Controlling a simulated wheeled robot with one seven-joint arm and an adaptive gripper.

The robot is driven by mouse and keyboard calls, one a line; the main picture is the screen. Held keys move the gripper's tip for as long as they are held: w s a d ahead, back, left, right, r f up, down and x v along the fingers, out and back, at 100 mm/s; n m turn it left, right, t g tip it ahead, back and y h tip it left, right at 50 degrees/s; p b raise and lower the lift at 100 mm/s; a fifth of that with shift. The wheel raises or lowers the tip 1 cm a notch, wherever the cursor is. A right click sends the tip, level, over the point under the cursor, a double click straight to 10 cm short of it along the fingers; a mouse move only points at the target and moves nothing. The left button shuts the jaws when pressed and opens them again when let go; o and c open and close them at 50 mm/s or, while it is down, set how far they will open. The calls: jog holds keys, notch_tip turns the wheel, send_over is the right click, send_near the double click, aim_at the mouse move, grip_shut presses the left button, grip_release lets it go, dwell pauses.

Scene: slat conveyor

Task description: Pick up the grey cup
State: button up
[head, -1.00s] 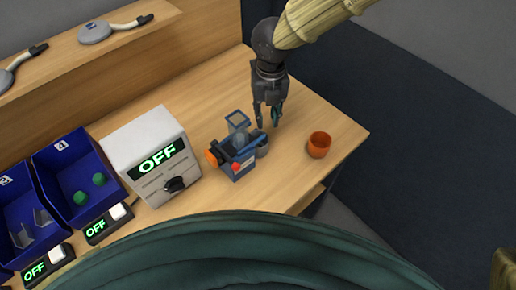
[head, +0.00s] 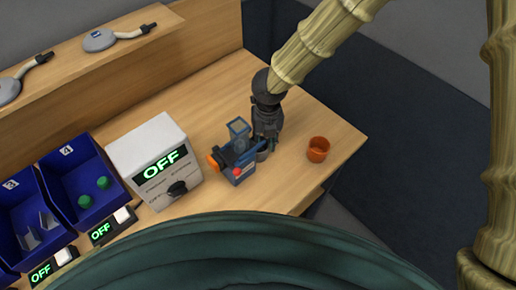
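The grey cup (head: 263,154) stands on the wooden table, close against the right side of a small blue machine. Only part of it shows below my gripper. My gripper (head: 264,143) points down right at the cup, with its fingertips at or just above the rim. The fingers overlap the cup and the machine in this view, so I cannot tell whether they are open or touch it.
The blue machine (head: 238,173) with orange knob and red button stands directly left of the cup. An orange cup (head: 318,149) stands to the right. A white box (head: 155,150) reading OFF and blue bins (head: 80,210) are further left.

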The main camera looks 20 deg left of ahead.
jog(key=shift+f, duration=0.45)
grip_shut()
jog(key=shift+r, duration=0.1)
